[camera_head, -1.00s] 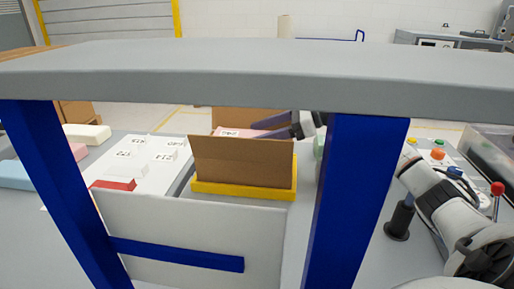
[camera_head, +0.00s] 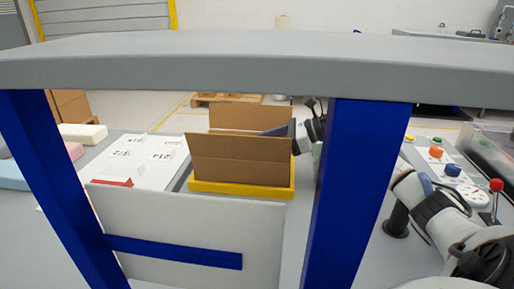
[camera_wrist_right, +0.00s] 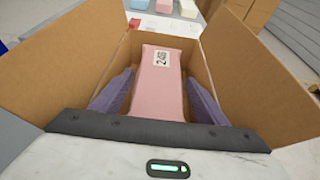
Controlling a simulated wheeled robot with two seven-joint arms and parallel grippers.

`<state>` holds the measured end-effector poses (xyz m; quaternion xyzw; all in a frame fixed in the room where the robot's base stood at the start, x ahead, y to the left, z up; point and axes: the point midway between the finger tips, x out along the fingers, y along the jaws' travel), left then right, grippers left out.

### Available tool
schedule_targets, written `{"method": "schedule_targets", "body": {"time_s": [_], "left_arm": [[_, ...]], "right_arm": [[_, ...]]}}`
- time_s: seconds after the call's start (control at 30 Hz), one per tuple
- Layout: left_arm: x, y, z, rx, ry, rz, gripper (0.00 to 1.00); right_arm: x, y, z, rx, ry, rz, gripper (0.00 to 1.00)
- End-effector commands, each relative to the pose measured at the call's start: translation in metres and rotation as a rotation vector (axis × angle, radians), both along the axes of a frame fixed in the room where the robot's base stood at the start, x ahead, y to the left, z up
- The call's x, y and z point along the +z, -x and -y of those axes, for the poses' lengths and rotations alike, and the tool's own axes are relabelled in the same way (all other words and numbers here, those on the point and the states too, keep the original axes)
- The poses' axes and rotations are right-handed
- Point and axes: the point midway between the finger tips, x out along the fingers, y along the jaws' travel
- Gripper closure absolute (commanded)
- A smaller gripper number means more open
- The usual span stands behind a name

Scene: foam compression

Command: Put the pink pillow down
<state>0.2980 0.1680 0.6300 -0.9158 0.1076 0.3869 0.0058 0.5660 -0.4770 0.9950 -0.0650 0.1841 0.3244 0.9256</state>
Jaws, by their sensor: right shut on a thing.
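In the right wrist view the pink pillow (camera_wrist_right: 158,85), a long pink foam block with a printed label, lies between the two purple fingers of my right gripper (camera_wrist_right: 158,98). The gripper is shut on it, and both are inside the open cardboard box (camera_wrist_right: 98,60). In the head view the box (camera_head: 240,160) sits in a yellow tray (camera_head: 240,189). My right gripper (camera_head: 276,131) reaches into it from the right; the pillow is hidden there by the box wall. I cannot tell whether the pillow touches the box floor. My left gripper is not in view.
A grey shelf (camera_head: 250,65) on blue posts (camera_head: 352,190) crosses the foreground. A white labelled board (camera_head: 140,165) lies left of the box. Cream (camera_head: 85,132) and blue (camera_head: 14,175) foam blocks lie farther left. A control panel with buttons (camera_head: 436,152) is at right.

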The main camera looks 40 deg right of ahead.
Motion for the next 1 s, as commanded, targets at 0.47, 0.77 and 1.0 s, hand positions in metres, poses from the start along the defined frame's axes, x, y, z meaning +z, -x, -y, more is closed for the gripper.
{"method": "schedule_targets", "body": {"time_s": [0.47,0.77,1.0], "left_arm": [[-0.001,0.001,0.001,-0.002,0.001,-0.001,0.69],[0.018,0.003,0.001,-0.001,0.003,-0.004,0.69],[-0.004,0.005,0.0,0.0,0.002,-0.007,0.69]], "right_arm": [[-0.001,0.0,0.0,0.0,0.0,0.0,0.14],[0.016,0.0,0.0,0.0,-0.002,0.001,0.14],[0.026,0.04,0.032,-0.003,0.004,-0.005,0.14]]}}
